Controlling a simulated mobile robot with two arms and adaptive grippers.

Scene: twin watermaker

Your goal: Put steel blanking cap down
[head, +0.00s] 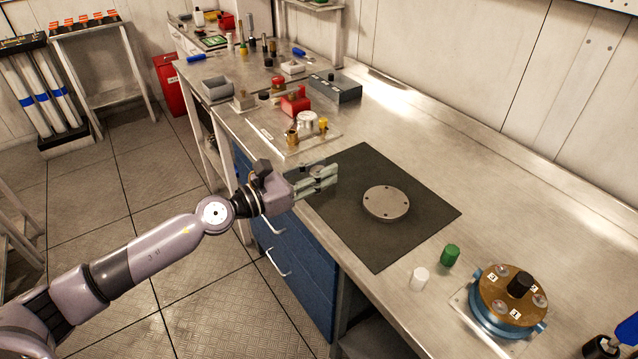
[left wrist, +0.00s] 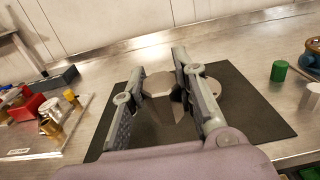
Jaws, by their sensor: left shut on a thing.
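My left gripper (head: 318,180) is shut on a small grey metal piece, the steel blanking cap (left wrist: 159,84), seen between its fingers in the left wrist view. In the head view the fingers mostly hide the cap. The gripper is over the left edge of the dark mat (head: 375,250), left of a round grey plate with small holes (head: 386,203) that lies on the mat. In the left wrist view the right finger partly covers that plate. I cannot tell the exact gap between the cap and the mat. My right gripper is not in view.
A green cap (head: 450,256) and a white cap (head: 419,279) stand right of the mat. A blue-and-brass round unit (head: 508,300) is at the lower right. A tray of small fittings (head: 275,140) and a grey box (head: 335,88) stand behind. The mat's front part is clear.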

